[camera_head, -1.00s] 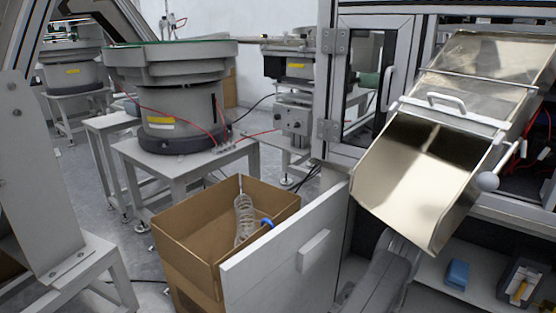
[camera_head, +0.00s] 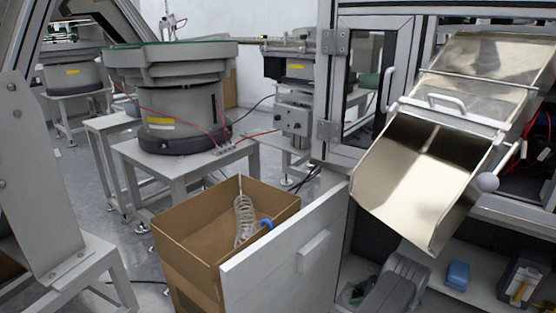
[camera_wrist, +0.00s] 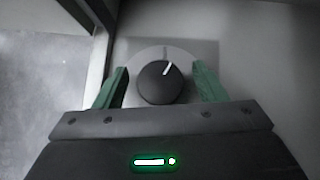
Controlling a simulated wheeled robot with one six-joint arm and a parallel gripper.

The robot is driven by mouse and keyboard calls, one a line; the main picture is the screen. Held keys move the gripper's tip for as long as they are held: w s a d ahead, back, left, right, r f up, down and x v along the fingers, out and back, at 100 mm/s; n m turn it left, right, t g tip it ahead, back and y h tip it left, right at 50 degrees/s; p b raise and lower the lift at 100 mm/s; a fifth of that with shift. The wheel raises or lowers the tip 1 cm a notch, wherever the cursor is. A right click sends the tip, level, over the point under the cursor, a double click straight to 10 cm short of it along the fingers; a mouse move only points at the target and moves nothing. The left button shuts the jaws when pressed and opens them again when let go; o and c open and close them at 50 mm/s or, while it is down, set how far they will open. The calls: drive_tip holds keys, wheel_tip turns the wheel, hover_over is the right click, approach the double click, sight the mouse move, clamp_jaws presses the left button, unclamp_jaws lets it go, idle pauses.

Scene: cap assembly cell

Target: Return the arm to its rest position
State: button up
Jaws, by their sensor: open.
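In the wrist view my gripper (camera_wrist: 160,84) is open, with one green finger on each side of the picture's middle. A round black knob (camera_wrist: 158,86) with a white pointer mark shows between the fingers, on a pale grey plate. There are gaps between the knob and both fingers. I cannot tell how far the knob is beyond the fingertips. In the head view a grey rounded part, which looks like my arm, shows low in the opening under the metal chute. My gripper cannot be made out clearly there.
The tilted metal chute (camera_head: 410,185) overhangs that opening. A white panel door (camera_head: 280,275) stands open beside it, next to a cardboard box (camera_head: 190,240). A blue block (camera_head: 457,274) and a dark bin (camera_head: 522,280) stand on the lower shelf. A bowl feeder (camera_head: 175,90) stands behind.

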drive_tip(key=shift+n+g, duration=0.3)
drive_tip(key=shift+n, duration=0.1)
drive_tip(key=shift+a, duration=0.1)
